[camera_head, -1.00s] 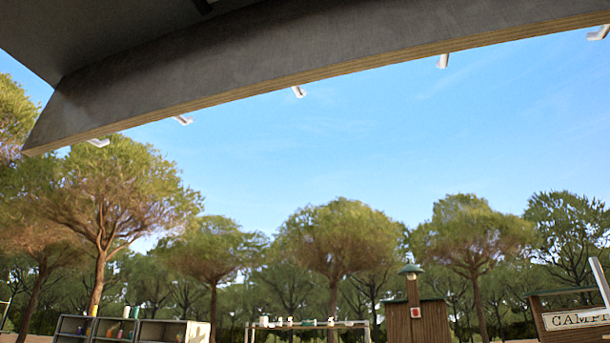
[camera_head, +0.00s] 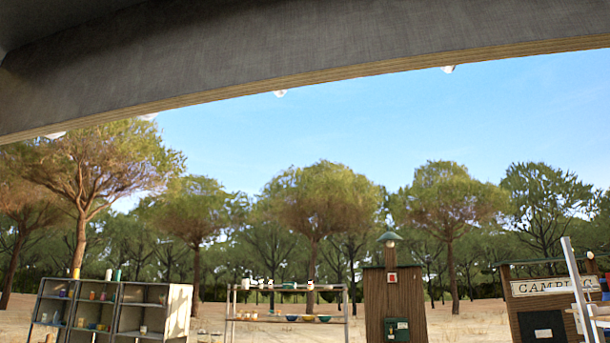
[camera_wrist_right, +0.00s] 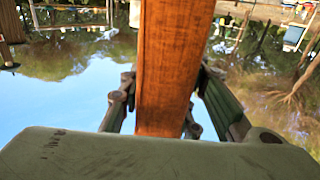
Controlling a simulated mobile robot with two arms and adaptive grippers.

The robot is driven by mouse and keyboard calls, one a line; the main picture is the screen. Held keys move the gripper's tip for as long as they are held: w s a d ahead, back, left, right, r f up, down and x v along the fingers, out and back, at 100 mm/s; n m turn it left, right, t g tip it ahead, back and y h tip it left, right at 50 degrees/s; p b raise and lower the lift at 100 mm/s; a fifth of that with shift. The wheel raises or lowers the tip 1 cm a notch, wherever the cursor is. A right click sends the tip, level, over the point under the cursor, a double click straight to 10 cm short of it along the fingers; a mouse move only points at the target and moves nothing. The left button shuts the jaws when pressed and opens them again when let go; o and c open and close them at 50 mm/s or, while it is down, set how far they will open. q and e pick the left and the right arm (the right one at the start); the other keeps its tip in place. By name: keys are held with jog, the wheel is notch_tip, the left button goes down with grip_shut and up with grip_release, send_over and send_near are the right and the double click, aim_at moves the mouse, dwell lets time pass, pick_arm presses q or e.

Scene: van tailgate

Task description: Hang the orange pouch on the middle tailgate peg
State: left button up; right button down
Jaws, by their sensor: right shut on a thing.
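The tailgate panel (camera_head: 250,70) crosses the top of the head view, its lower edge rising to the right. Small pale pegs show along that edge: one near the centre (camera_head: 280,93), one to its right (camera_head: 448,69), and two mostly hidden at the left. In the right wrist view the orange pouch (camera_wrist_right: 165,65) appears as a long orange-brown strip. My right gripper (camera_wrist_right: 163,118) is shut on it, with a finger on each side. The pouch's far end runs out of the picture. The left gripper is in neither view, and the head view shows neither gripper.
Beyond the tailgate stand grey shelves (camera_head: 112,308) with small items, a rack (camera_head: 287,313) with bowls, a wooden hut (camera_head: 395,305) and a camping sign (camera_head: 545,286). Trees rise behind them. Open air lies under the tailgate edge.

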jog(key=s+a+r+n+g+y+p, duration=0.15)
jog(key=s+r, duration=0.25)
jog(key=r, duration=0.7)
jog(key=s+a+r+n+g+y+p, duration=0.1)
jog(key=s+a+r+n+g+y, duration=0.3)
jog(key=r, duration=0.6)
jog(key=s+a+r+n+g+y+p, duration=0.15)
jog(key=s+r, duration=0.35)
jog(key=r, duration=0.6)
jog(key=s+r+n+g+y+p, duration=0.1)
jog(key=s+r+g+p, duration=0.15)
jog(key=s+r, duration=0.6)
jog(key=s+a+f+b, duration=0.2)
jog(key=s+f, duration=0.1)
jog(key=s, duration=0.8)
jog(key=shift+s+a+f+b, duration=0.2)
jog(key=shift+a+b, duration=0.1)
jog(key=shift+a, duration=0.1)
jog(key=c, duration=1.2)
grip_release()
